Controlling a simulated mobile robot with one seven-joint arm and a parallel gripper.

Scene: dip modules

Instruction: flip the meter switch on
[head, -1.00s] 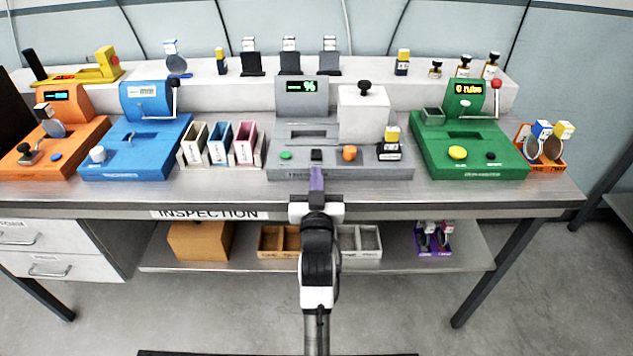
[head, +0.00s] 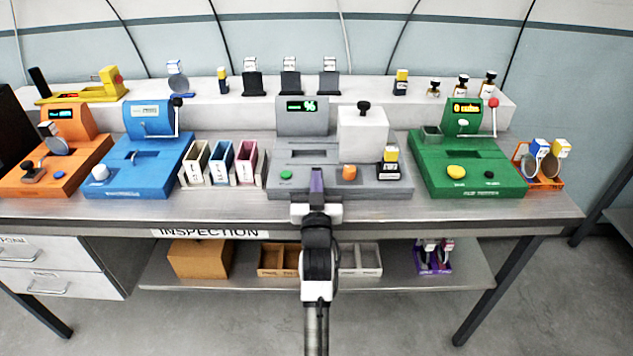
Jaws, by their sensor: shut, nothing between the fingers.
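The grey meter (head: 292,180) stands at the middle of the table. Its small dark display (head: 301,106) shows green marks and a % sign. A white block (head: 362,133) with a black knob (head: 363,107) sits on its right half. A green button (head: 286,174) and an orange knob (head: 349,172) are on its front panel. The black switch between them is hidden behind my gripper (head: 317,172). My gripper's purple fingers are shut and empty, at the meter's front edge over the switch's place. I cannot tell whether they touch it.
A blue machine (head: 118,178) and an orange one (head: 25,182) stand at left, a green one (head: 485,183) at right. Three slotted bins (head: 221,163) stand just left of the meter. A small yellow-topped bottle (head: 389,165) sits at the meter's right front corner.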

